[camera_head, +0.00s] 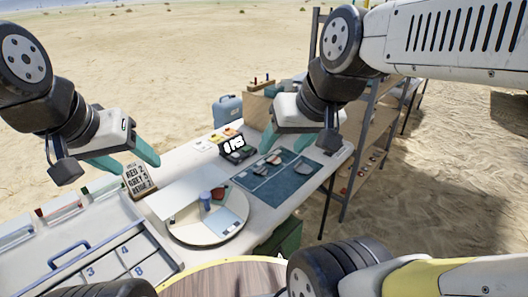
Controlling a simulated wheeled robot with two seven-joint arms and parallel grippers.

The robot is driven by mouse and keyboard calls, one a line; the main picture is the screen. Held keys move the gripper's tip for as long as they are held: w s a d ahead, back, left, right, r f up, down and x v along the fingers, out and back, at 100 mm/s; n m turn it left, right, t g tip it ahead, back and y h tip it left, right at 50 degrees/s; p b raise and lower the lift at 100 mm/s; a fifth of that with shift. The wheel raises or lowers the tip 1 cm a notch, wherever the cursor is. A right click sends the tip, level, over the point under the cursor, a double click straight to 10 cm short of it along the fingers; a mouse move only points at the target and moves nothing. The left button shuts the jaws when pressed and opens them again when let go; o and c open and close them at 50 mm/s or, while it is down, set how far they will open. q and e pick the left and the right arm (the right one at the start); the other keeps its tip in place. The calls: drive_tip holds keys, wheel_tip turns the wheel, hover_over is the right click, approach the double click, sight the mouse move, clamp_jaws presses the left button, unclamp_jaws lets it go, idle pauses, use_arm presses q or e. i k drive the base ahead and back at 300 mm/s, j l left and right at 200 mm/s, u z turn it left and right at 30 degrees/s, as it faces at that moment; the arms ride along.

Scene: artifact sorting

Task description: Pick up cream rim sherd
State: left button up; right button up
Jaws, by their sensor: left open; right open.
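Several small sherds lie on a dark blue mat (283,183) on the right part of the table. A pale sherd (273,158) is near the mat's back edge and a greyish one (304,168) is at its right. They are too small to tell which is the cream rim sherd. My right gripper (284,147) is open and empty, with teal fingers, above the back of the mat; its fingers hide part of that area.
A round turntable (185,237) holds a blue cylinder (205,201) and a reddish piece (218,192). A shelf rack (372,130) rises at the right.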

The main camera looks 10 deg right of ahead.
sight(275, 160)
drive_tip(key=i+l+u, duration=0.25)
drive_tip(key=l+u, duration=0.15)
drive_tip(key=l, duration=0.4)
drive_tip(key=i+l+u, duration=0.1)
drive_tip(key=l+u, duration=0.25)
drive_tip(key=l, duration=0.5)
drive_tip(key=l+u, duration=0.4)
drive_tip(key=l, duration=0.45)
